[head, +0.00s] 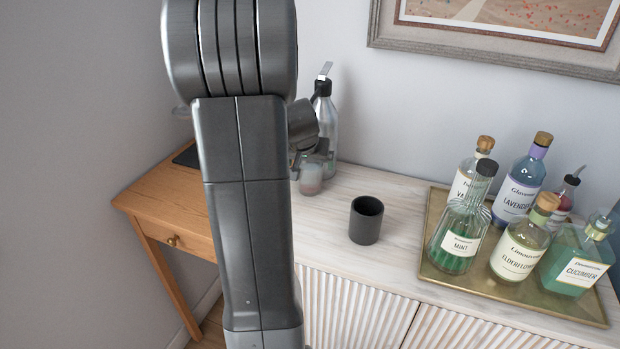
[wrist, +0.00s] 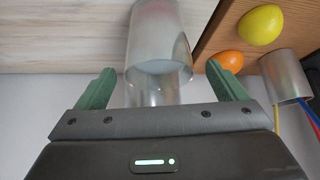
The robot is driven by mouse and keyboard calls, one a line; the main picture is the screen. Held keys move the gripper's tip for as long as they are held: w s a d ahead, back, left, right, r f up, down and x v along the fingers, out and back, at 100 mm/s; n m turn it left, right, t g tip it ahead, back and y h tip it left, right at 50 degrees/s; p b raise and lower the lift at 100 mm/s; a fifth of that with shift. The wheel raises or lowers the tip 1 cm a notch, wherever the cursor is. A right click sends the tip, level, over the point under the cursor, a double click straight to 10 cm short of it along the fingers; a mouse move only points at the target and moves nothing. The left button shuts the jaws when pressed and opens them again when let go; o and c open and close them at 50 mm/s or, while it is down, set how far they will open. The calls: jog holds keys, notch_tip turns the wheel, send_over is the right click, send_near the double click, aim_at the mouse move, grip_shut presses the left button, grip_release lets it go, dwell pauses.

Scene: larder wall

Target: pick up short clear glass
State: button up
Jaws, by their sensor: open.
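The short clear glass (head: 311,180) stands on the pale counter near its left end in the head view, partly hidden by my arm and gripper (head: 316,157). In the wrist view the clear glass (wrist: 160,85) lies between the two green fingers of my gripper (wrist: 160,74). The fingers are apart, with a visible gap on each side of the glass. I cannot tell how far down the glass they reach.
A pump-topped bottle (head: 325,115) stands close behind the glass. A dark cup (head: 366,220) stands to the right, then a brass tray (head: 440,275) of bottles. The wooden desk (wrist: 225,45) holds a lemon (wrist: 260,25), an orange (wrist: 227,61) and a pencil cup (wrist: 285,78).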

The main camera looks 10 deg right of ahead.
aim_at(311, 165)
jog(key=shift+x, duration=1.85)
jog(key=shift+c, duration=0.2)
jog(key=shift+r, duration=0.1)
jog(key=c, duration=1.5)
jog(key=shift+r, duration=0.15)
jog(key=shift+r, duration=1.45)
jog(key=shift+d+r, duration=0.1)
jog(key=shift+r, duration=0.1)
jog(key=shift+s+d+b, duration=0.15)
jog(key=shift+s+d, duration=1.5)
jog(key=shift+d, duration=0.8)
jog(key=shift+s+d+b, duration=0.2)
jog(key=shift+s+d, duration=1.45)
jog(key=shift+d, duration=0.75)
jog(key=shift+s+d+b, duration=0.15)
jog(key=shift+s+d, duration=1.5)
jog(key=shift+d, duration=0.8)
